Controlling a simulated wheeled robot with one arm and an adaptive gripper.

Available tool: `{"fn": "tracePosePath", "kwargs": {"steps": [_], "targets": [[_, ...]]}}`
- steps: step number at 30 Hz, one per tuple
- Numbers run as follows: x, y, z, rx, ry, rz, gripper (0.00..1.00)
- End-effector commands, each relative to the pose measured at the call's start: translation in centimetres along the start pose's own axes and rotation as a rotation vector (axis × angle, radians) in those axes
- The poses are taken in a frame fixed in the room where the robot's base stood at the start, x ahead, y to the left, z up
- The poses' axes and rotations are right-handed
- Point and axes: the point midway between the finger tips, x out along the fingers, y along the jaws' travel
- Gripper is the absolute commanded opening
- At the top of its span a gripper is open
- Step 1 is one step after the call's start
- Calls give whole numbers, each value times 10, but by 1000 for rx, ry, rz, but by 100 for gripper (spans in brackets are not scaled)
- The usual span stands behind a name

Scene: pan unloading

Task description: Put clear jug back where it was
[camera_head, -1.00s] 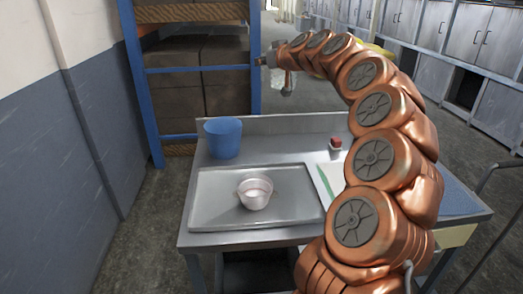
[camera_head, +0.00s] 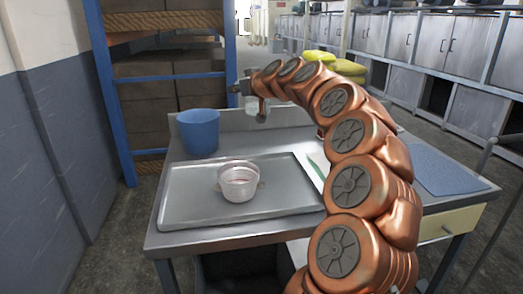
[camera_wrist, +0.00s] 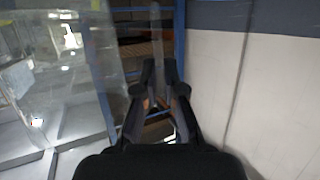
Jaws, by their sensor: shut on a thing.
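In the head view my arm arches over the table's right side, and my gripper (camera_head: 240,88) is at its far end, above the table's back edge and pointing left. In the wrist view the dark fingers of my gripper (camera_wrist: 158,72) are close together on a pale see-through strip, which I take for part of the clear jug (camera_wrist: 155,40).
A blue bucket (camera_head: 199,132) stands at the table's back left. A blue-framed rack (camera_head: 112,90) with dark boxes is behind it. A blue mat (camera_head: 445,172) lies on the table's right end. Cabinets (camera_head: 440,45) line the far right wall. Floor shows left of the table.

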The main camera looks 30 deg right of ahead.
Motion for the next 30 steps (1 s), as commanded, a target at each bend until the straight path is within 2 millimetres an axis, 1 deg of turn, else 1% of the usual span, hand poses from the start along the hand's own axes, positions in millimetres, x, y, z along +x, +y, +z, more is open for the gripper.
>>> {"fn": "tracePosePath", "kwargs": {"steps": [5, 13, 15, 20, 23, 30], "targets": [[4, -2, 12, -1, 1, -2, 0], [14, -1, 49, 1, 0, -3, 0], [16, -1, 55, -1, 1, -2, 0], [18, 1, 63, 0, 1, 0, 0], [20, 2, 70, 0, 1, 0, 0], [28, 1, 99, 1, 0, 0, 0]]}}
